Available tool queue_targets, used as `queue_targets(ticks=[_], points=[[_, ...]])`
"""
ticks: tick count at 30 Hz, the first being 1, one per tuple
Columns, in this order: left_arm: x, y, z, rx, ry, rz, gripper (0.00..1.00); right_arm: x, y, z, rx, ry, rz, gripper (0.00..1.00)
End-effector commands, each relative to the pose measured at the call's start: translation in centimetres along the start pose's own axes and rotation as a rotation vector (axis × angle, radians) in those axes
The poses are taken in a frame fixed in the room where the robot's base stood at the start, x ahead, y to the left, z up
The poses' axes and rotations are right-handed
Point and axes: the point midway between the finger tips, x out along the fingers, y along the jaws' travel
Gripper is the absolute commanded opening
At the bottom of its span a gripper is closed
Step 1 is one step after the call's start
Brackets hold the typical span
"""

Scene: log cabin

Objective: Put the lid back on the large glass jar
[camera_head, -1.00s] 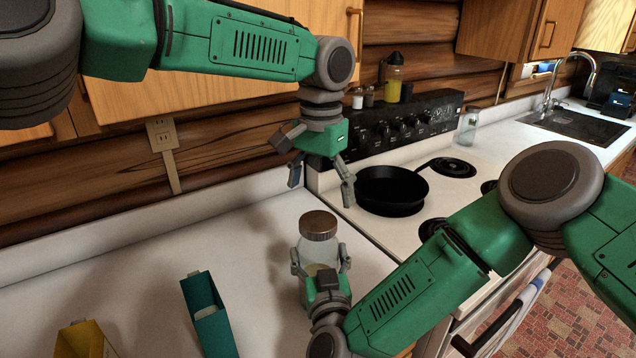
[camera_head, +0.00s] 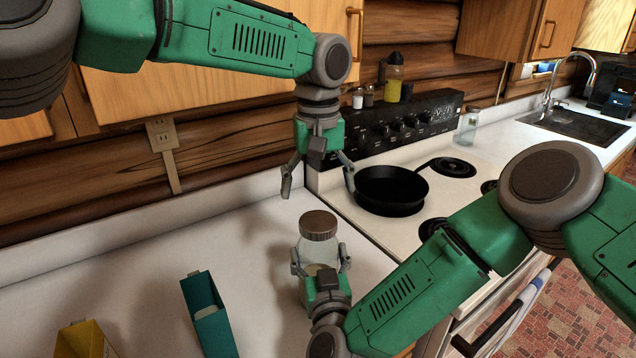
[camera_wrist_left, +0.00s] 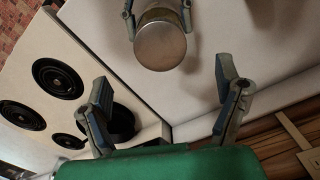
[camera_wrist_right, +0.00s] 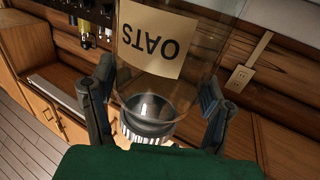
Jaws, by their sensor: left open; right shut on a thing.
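The large glass jar (camera_head: 310,250) stands on the counter, upright, with a round brown metal lid (camera_head: 318,222) on its top. I cannot tell how firmly the lid is seated. My right gripper (camera_head: 320,258) is shut on the jar, one finger on each side. In the right wrist view the jar (camera_wrist_right: 190,90) carries an OATS label (camera_wrist_right: 155,42), upside down there, and a shiny round metal part shows between the fingers. My left gripper (camera_head: 318,182) is open and empty, pointing down above the lid. In the left wrist view the lid (camera_wrist_left: 160,42) lies beyond its open fingers.
A black pan (camera_head: 391,190) sits on the stove right of the jar. A teal box (camera_head: 210,315) and a yellow box (camera_head: 84,340) stand on the counter at the left. The counter between is clear.

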Motion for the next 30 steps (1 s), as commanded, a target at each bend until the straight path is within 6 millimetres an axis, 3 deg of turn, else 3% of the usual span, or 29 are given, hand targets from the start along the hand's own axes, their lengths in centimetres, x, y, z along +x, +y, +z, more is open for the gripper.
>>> queue_targets(ticks=[12,18,26,27,30], points=[[6.1,-0.1,0.1,0.001,-0.004,-0.001,0.84,0.0,0.1,0.1,-0.002,-0.001,0.002,0.00],[7.4,0.0,0.0,0.001,-0.001,0.000,0.84,0.0,0.1,0.1,-0.002,-0.001,0.002,0.00],[7.5,0.0,0.0,0.001,0.000,0.000,0.84,0.0,0.1,0.1,-0.001,-0.001,0.002,0.00],[7.5,0.0,0.0,0.001,0.000,0.000,0.81,0.0,0.1,0.1,-0.001,-0.001,0.002,0.00],[7.5,0.0,0.0,0.001,0.000,0.000,0.46,0.0,0.1,0.1,-0.001,-0.001,0.002,0.00]])
